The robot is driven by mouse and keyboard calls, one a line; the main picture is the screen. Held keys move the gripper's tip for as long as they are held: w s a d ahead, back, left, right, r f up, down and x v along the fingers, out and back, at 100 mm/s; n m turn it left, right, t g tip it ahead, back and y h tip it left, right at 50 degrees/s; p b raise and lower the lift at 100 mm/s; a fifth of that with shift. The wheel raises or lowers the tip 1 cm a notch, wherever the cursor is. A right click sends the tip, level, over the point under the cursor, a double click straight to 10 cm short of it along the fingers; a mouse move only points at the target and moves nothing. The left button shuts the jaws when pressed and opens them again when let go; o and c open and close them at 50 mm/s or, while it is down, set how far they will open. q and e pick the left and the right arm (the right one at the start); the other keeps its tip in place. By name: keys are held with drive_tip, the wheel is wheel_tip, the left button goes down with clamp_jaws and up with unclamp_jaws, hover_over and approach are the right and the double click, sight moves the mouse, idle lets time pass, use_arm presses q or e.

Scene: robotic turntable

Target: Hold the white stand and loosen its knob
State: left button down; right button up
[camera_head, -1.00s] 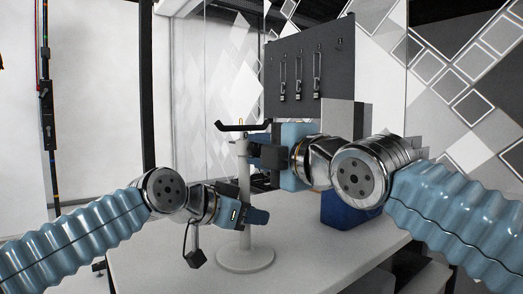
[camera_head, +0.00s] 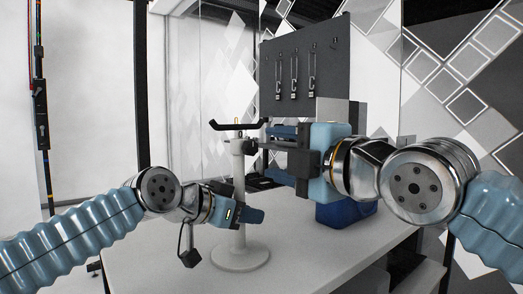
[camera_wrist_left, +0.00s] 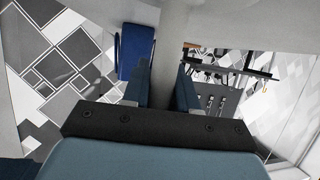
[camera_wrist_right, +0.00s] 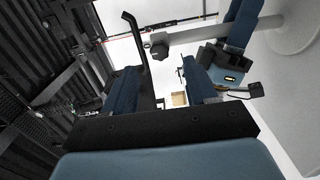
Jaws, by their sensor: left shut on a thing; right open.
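The white stand (camera_head: 238,185) is upright on the table, with a round base and a black cradle (camera_head: 238,125) on top. Its dark knob (camera_head: 251,146) sticks out on the right of the post below the cradle; it also shows in the right wrist view (camera_wrist_right: 158,46). My left gripper (camera_head: 238,212) is shut on the post below the knob. In the left wrist view its fingers (camera_wrist_left: 163,85) lie either side of the post. My right gripper (camera_head: 272,138) is open, just right of the knob and apart from it; its fingers (camera_wrist_right: 160,80) show nothing between them.
A blue bin (camera_head: 345,212) stands behind my right gripper on the white table (camera_head: 180,265). A dark board (camera_head: 306,80) with hanging tools stands at the back.

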drive_tip(key=v, duration=0.5)
drive_tip(key=shift+s+d, duration=0.15)
drive_tip(key=shift+s, duration=0.1)
use_arm(q)
drive_tip(key=c, duration=0.8)
unclamp_jaws()
